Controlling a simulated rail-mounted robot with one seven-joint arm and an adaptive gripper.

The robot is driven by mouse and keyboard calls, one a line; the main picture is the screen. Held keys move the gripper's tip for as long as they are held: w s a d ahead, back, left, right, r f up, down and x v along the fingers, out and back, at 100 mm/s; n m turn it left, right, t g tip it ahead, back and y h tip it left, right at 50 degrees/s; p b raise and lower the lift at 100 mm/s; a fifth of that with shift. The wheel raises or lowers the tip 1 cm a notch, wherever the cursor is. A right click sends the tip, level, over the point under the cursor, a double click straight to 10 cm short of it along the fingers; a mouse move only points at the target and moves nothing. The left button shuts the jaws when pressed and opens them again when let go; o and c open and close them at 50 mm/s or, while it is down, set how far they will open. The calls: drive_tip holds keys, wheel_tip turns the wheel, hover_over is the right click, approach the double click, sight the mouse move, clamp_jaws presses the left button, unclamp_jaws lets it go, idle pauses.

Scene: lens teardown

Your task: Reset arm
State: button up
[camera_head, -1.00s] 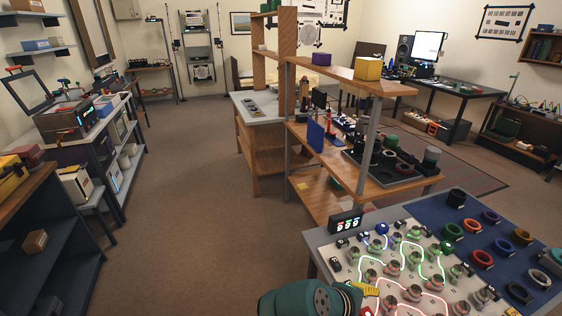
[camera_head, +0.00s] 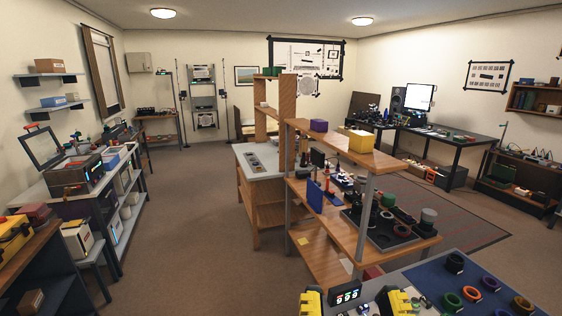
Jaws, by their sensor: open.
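My gripper (camera_head: 355,302) shows at the bottom edge of the head view as two yellow-and-black fingers, spread wide apart and empty. The rest of the gripper and my arm are below the frame. Behind the fingers is the near workbench, whose panel (camera_head: 428,297) is mostly cut off by the bottom edge. A small black display (camera_head: 345,295) with lit digits shows between the fingers. Several coloured rings, among them a purple ring (camera_head: 490,284) and a red ring (camera_head: 471,293), lie on the blue mat (camera_head: 425,272) to the right.
A wooden shelf unit (camera_head: 330,262) stands just beyond the bench, with a dark tray (camera_head: 377,236) of lens parts on it. Open brown floor (camera_head: 190,240) lies to the left. Shelves and a bench (camera_head: 65,182) line the left wall.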

wheel_tip(320, 180, up, 29)
drive_tip(key=p, duration=2.5)
drive_tip(key=shift+p, duration=0.4)
